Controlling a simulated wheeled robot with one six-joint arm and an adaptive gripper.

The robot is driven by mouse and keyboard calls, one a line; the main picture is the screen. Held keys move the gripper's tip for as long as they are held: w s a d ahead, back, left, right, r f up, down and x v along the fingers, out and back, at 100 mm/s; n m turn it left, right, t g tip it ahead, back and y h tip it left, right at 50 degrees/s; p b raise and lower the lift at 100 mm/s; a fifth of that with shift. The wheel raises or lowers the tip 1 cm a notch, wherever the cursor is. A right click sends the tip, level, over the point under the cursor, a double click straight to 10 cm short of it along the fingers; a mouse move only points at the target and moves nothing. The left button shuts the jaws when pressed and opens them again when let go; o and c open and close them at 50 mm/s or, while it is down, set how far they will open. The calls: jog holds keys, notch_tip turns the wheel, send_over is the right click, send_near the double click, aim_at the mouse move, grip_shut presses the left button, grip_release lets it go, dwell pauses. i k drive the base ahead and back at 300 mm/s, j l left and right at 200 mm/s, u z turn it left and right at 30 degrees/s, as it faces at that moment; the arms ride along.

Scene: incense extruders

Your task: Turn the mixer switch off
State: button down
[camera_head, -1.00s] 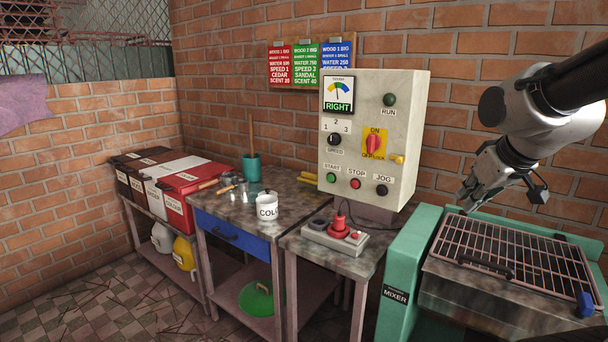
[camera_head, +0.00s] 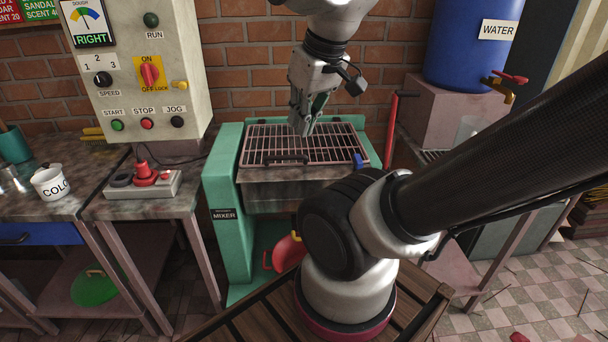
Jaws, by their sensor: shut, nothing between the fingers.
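The mixer switch is a red rotary knob (camera_head: 149,73) on a yellow plate marked ON above and OFF/LOCK below. The knob stands upright, pointing towards ON. It sits on the grey control panel (camera_head: 118,97) at the left. A small yellow piece, perhaps a padlock, is at the plate's right side. The green mixer (camera_head: 228,180) with its wire grid lid (camera_head: 330,146) stands in the middle. My gripper (camera_head: 300,129) points down above the grid, to the right of the panel and apart from the switch. It is shut and empty.
Below the panel, a table bears a grey box with a red plug-like part (camera_head: 146,176). A white labelled pot (camera_head: 50,182) stands left. A blue water barrel (camera_head: 474,48) with a red-handled tap is at right. Brick wall lies behind. Space between gripper and panel looks clear.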

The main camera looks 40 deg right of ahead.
aim_at(149, 72)
jog(key=i+j+u, duration=0.1)
jog(key=j, duration=0.25)
jog(key=i+j+u, duration=0.1)
jog(key=j, duration=0.25)
jog(key=i+j+u, duration=0.15)
jog(key=j, duration=0.2)
jog(key=i+j+u, duration=0.1)
jog(key=j, duration=0.2)
